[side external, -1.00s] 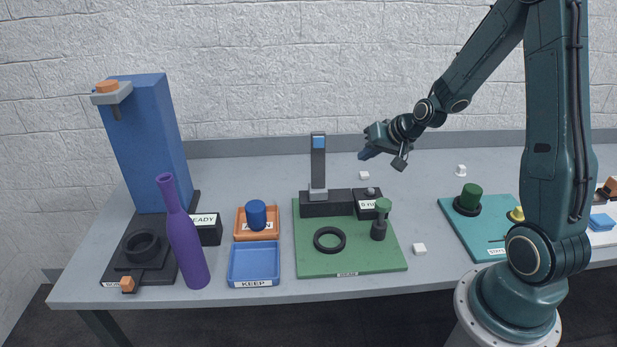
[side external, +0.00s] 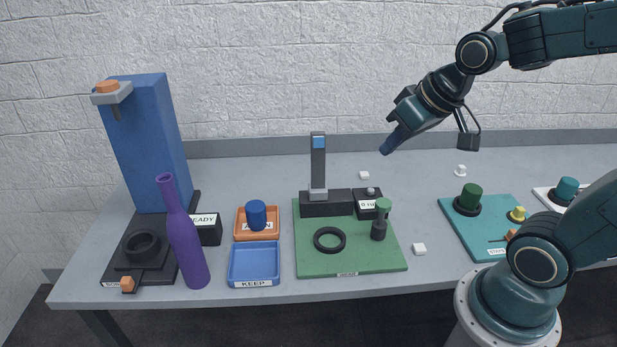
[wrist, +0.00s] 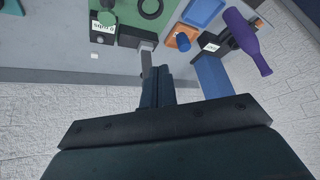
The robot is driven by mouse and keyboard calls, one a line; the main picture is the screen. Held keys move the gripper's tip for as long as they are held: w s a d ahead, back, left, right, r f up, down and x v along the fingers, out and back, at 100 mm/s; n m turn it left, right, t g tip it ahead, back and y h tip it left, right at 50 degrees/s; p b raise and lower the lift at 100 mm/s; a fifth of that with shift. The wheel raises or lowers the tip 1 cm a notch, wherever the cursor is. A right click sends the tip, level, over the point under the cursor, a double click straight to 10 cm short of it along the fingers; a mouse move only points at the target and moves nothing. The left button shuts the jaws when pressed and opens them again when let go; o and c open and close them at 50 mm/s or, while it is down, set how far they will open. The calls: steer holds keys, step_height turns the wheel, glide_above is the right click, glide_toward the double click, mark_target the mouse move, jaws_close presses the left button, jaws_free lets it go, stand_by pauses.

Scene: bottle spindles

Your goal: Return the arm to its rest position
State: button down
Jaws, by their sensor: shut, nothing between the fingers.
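My gripper (side external: 392,143) hangs in the air above the back of the table, right of the dark upright post (side external: 318,160) on the green board. Its fingers are together with nothing between them, and it touches nothing. In the wrist view the closed fingers (wrist: 157,82) point towards the table, with the post and the green board (wrist: 135,12) beyond them. My arm is folded, with the forearm stretching in from the upper right.
A purple bottle (side external: 187,240) stands at the front left by a tall blue block (side external: 150,140). An orange tray (side external: 240,236) and a blue tray (side external: 233,262) lie beside the green board (side external: 380,262). A teal board (side external: 460,238) is at right. Air around my gripper is clear.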

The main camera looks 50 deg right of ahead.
steer(key=s+a+r+n, duration=0.1)
steer(key=s+a+r, duration=0.1)
steer(key=s, duration=0.7)
steer(key=shift+s+a+r+n+g, duration=0.2)
steer(key=shift+s+a+n+g, duration=0.1)
steer(key=shift+a, duration=0.05)
steer(key=c, duration=2)
jaws_free()
steer(key=o, duration=0.7)
steer(key=shift+w+r, duration=0.1)
steer(key=shift+w, duration=0.1)
steer(key=o, duration=0.4)
steer(key=shift+w+d, duration=0.15)
steer(key=shift+w, duration=0.1)
steer(key=o, duration=0.9)
steer(key=w, duration=0.1)
steer(key=w+d+m, duration=0.1)
steer(key=w+r+g, duration=0.1)
steer(key=shift+d+m, duration=0.25)
steer(key=shift+m, duration=0.05)
steer(key=w+d+f+m+g, duration=0.2)
steer(key=w+d+f+m, duration=0.1)
steer(key=w+d, duration=0.5)
steer(key=w+d+f+m+g, duration=0.2)
steer(key=w+d+f+m, duration=0.2)
steer(key=w+d, duration=0.4)
steer(key=shift+w+d+f+g, duration=0.25)
steer(key=shift+d+f, duration=0.4)
steer(key=shift+d, duration=0.45)
